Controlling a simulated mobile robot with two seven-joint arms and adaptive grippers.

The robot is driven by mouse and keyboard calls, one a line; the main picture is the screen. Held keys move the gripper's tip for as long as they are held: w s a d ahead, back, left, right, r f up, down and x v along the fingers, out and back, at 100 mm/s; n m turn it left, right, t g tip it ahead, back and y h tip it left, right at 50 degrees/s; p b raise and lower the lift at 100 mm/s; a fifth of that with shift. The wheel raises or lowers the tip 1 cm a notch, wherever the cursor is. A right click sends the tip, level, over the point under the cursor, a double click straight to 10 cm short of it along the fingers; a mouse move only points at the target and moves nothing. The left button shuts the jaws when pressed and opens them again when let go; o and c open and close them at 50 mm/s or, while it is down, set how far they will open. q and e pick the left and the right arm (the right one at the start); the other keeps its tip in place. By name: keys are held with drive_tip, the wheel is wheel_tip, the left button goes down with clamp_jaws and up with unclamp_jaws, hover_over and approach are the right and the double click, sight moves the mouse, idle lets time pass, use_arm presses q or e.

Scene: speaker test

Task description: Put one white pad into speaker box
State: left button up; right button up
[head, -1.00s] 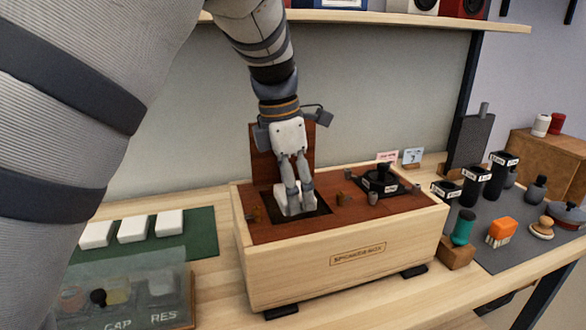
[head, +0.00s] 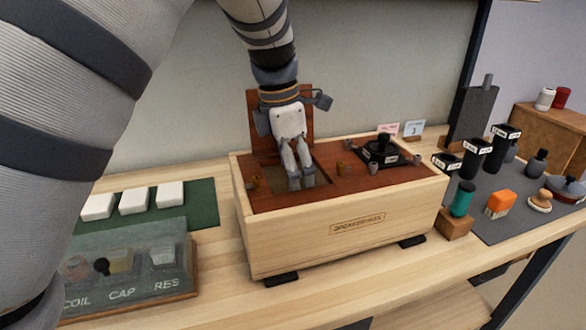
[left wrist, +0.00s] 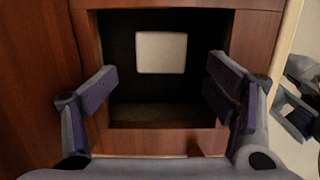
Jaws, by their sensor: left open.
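The speaker box (head: 290,245) is light wood with a red-brown top and a square opening. One white pad (left wrist: 161,52) lies inside the opening on a dark surface in the left wrist view; the head view hides it. My left gripper (head: 302,183) points down at the opening. In the left wrist view my left gripper (left wrist: 163,85) is open, its fingers on either side of the opening, with nothing between them. Three more white pads (head: 97,207), (head: 133,201), (head: 169,194) lie in a row on a green mat (head: 203,203).
A raised red-brown panel (head: 253,118) stands behind the opening. A clear-lidded case (head: 130,265) stands at front left.

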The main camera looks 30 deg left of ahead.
use_arm(q)
drive_tip(key=shift+r, duration=0.1)
wheel_tip(320, 180, up, 12)
drive_tip(key=s+a, duration=0.1)
drive_tip(key=shift+s, duration=0.2)
drive_tip(key=shift+f, duration=0.2)
idle(0.6)
